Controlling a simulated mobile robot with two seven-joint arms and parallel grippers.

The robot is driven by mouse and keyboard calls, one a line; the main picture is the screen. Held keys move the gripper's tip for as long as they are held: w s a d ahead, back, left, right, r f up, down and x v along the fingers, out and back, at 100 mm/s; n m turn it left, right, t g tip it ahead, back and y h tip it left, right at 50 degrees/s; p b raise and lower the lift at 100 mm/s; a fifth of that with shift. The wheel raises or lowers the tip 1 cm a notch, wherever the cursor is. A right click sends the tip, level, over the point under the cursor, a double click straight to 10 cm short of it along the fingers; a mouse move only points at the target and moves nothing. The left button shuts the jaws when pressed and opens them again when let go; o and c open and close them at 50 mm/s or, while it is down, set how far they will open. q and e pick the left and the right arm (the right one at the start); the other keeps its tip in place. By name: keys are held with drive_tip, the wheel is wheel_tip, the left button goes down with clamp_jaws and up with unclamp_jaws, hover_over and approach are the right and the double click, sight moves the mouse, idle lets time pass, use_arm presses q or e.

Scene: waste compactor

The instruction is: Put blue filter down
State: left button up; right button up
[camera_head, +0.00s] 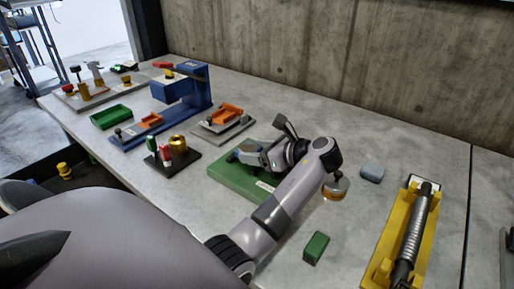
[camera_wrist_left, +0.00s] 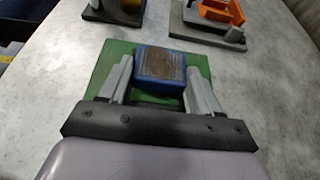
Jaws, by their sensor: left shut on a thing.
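My left gripper (camera_head: 240,156) reaches over the green plate (camera_head: 230,179) from the right. In the left wrist view, its two fingers (camera_wrist_left: 160,84) are closed on the sides of the blue filter (camera_wrist_left: 160,70), a blue block with a brownish top face. The green plate (camera_wrist_left: 104,76) lies beneath the filter there. I cannot tell whether the filter touches the plate. In the head view the filter is mostly hidden by the gripper. My right gripper is not in view.
A small dark plate with cans (camera_head: 178,146) and a grey plate with an orange tray (camera_head: 227,115) stand beyond the green plate. A grey-blue block (camera_head: 372,173), a green block (camera_head: 316,248) and a yellow holder (camera_head: 385,256) are to the right. The concrete wall bounds the back.

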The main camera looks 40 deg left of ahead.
use_arm(q)
drive_tip(key=shift+f, duration=0.25)
drive_tip(key=o, duration=1.2)
drive_tip(key=shift+s, duration=0.1)
drive_tip(key=shift+r+b, duration=0.35)
drive_tip(key=shift+b, duration=0.2)
drive_tip(key=v, duration=1.2)
drive_tip(key=shift+r, duration=0.3)
